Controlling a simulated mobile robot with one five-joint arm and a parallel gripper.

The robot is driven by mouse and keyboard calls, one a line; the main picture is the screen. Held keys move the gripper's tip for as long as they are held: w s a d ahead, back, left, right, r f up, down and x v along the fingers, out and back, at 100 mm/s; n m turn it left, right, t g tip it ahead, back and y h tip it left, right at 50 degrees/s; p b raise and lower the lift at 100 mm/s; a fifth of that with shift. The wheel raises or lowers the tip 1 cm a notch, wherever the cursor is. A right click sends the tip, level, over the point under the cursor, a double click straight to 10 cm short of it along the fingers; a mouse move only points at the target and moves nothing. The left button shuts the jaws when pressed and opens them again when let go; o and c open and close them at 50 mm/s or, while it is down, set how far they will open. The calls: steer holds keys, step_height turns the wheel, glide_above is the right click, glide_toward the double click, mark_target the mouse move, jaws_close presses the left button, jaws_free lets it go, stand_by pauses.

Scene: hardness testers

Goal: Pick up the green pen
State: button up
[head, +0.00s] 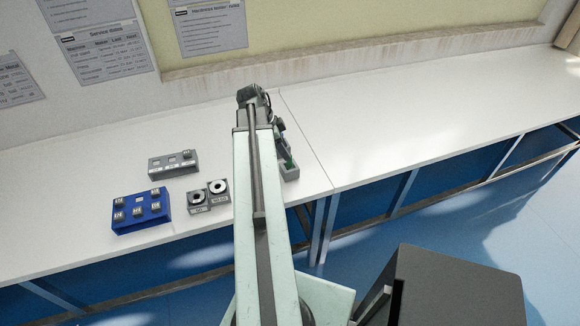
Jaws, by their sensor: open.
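A small green piece (289,162), which looks like part of the green pen, shows at a grey holder (291,174) on the white bench, just right of my arm. The pen's full shape is hidden or too small to make out. My arm reaches up the middle of the picture and bends down at its far end. My gripper (283,146) seems to be the dark part just above the holder, close to the green piece. It is open, but its fingertips are mostly hidden, and I cannot tell whether they touch the pen.
Left of my arm are a blue block with several small pieces (142,220), a grey block (173,164) and two small grey units with round white tops (217,187). The white bench (400,115) is clear to the right. A wall stands behind.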

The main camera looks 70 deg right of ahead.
mark_target(289, 165)
steer(key=b+x, duration=0.2)
steer(key=x, duration=0.1)
steer(key=b+x, duration=0.3)
steer(key=shift+a+f, duration=0.15)
steer(key=shift+a, duration=0.05)
steer(key=shift+r, duration=0.2)
steer(key=shift+c, duration=0.4)
jaws_close()
